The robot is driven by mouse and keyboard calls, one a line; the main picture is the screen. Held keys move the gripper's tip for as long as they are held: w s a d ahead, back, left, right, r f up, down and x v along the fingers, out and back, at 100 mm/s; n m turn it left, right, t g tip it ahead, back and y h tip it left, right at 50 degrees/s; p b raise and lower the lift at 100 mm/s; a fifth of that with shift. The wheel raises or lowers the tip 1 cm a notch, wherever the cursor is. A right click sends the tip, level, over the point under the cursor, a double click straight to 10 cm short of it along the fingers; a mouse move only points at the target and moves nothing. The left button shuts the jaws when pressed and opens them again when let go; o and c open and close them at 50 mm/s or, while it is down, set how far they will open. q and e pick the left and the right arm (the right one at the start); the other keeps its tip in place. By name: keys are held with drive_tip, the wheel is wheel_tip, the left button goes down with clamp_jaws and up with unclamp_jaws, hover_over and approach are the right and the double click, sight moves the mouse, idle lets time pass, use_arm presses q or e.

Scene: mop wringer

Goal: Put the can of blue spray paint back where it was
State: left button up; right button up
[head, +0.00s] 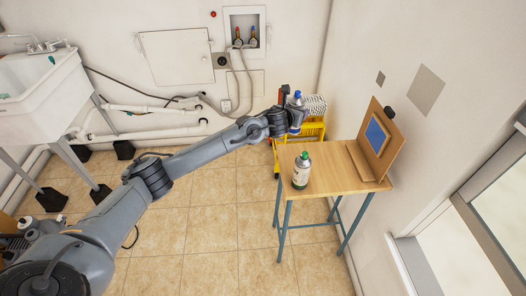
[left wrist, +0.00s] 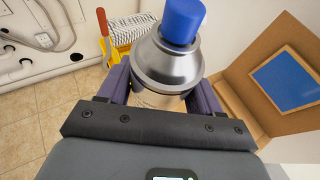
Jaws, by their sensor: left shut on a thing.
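The blue spray paint can (left wrist: 168,62) has a blue cap and a silver domed top. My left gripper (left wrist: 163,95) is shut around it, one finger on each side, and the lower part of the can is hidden. In the head view the can's blue cap (head: 297,95) shows at the end of my left arm, past the table's back edge in the picture. A second can with a green cap (head: 301,172) stands upright on the small wooden table (head: 335,175). My right gripper is not in view.
A cardboard panel with a blue square (head: 378,135) stands at the table's right side against the wall. A yellow mop wringer (head: 313,131) stands on the floor behind the table. A white sink (head: 40,95) is at left. The table's middle is clear.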

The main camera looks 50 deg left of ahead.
use_arm(q)
drive_tip(key=shift+s+a+f, duration=0.25)
drive_tip(key=shift+a+f, duration=0.05)
drive_tip(key=shift+f, duration=0.3)
drive_tip(key=shift+s+a+f, duration=0.25)
drive_tip(key=shift+f, duration=0.35)
wheel_tip(320, 180, down, 5)
drive_tip(key=shift+f+b, duration=0.1)
drive_tip(key=shift+b, duration=0.4)
wheel_tip(320, 180, down, 4)
drive_tip(key=shift+f, duration=0.2)
drive_tip(key=shift+b, duration=0.3)
drive_tip(key=shift+f, duration=0.1)
drive_tip(key=o, duration=1.4)
drive_tip(key=shift+c, duration=0.2)
